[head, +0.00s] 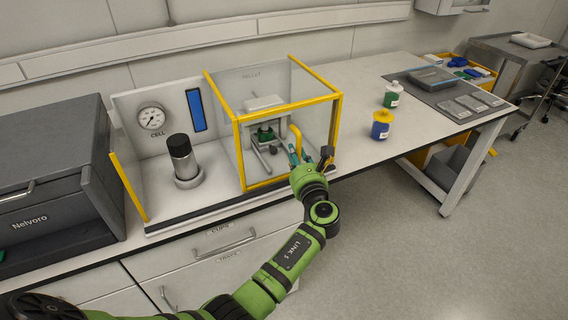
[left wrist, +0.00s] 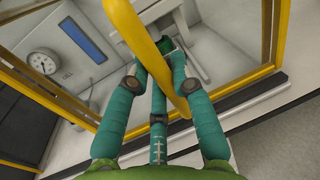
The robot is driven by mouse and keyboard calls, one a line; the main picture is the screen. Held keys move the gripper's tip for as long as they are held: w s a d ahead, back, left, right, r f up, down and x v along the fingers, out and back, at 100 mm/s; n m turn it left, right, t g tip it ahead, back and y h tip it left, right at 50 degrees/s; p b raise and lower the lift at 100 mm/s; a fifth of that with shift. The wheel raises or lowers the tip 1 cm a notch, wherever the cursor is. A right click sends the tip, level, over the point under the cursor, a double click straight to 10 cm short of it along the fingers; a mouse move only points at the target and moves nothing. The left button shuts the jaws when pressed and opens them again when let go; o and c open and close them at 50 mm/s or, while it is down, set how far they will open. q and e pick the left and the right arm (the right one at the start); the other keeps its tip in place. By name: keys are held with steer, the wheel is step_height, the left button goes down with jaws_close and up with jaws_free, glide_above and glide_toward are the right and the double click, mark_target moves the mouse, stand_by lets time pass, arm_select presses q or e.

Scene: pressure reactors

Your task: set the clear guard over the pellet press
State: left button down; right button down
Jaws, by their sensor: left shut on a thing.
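The clear guard (head: 337,120) is a see-through box with yellow edges. It stands around the pellet press (head: 265,105), which shows through its panels, at the right end of the bench station. Its lower front bar lies close to the dark front edge of the base; I cannot tell whether it touches. My left gripper (head: 308,160) is at the guard's front, shut on its curved yellow handle (head: 296,138). In the left wrist view the teal fingers (left wrist: 158,85) close around the yellow handle (left wrist: 146,37). My right gripper is not in view.
Left of the guard are a round gauge (head: 151,117) and a dark-topped cylinder (head: 184,160). A grey Nelvoro cabinet (head: 50,170) stands further left. Blue (head: 381,127) and green (head: 391,96) jars stand right of the guard, with clear bench between.

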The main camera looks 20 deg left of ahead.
arm_select(q)
steer(key=shift+w+d+r, duration=0.1)
steer(key=shift+w+d, duration=0.05)
steer(key=c, duration=1)
jaws_free()
steer(key=shift+c, duration=0.2)
steer(key=shift+w+d, duration=0.1)
steer(key=v, duration=0.7)
steer(key=shift+d, duration=0.15)
